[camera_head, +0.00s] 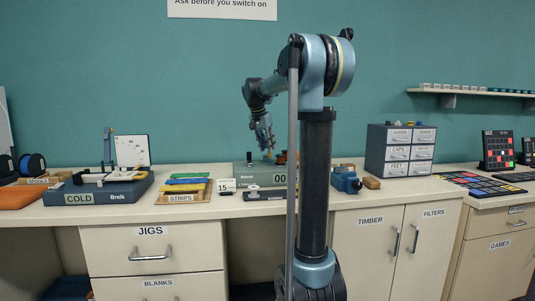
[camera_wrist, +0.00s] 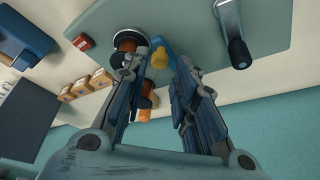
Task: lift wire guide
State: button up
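The winder, a grey-green box (camera_head: 243,174) with a counter window, stands on the bench below my gripper (camera_head: 266,145). In the wrist view, a small yellow and blue piece (camera_wrist: 160,56), which looks like the wire guide, sits on the box beside a dark disc with a copper-brown spool (camera_wrist: 127,42). My gripper (camera_wrist: 160,67) is open there, its two fingers apart. The yellow piece shows in the gap by the fingertips, nearer the left finger; I cannot tell whether they touch. In the head view a yellow spot (camera_head: 268,157) shows just below the fingertips.
A crank with a black handle (camera_wrist: 239,52) stands right of the fingers in the wrist view. A drawer cabinet (camera_head: 401,150) and a small blue vise-like tool (camera_head: 346,181) are to the right. A strips rack (camera_head: 183,197) and a cold-labelled device (camera_head: 96,194) are left.

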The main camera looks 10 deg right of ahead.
jog(key=shift+x, duration=1.55)
grip_shut()
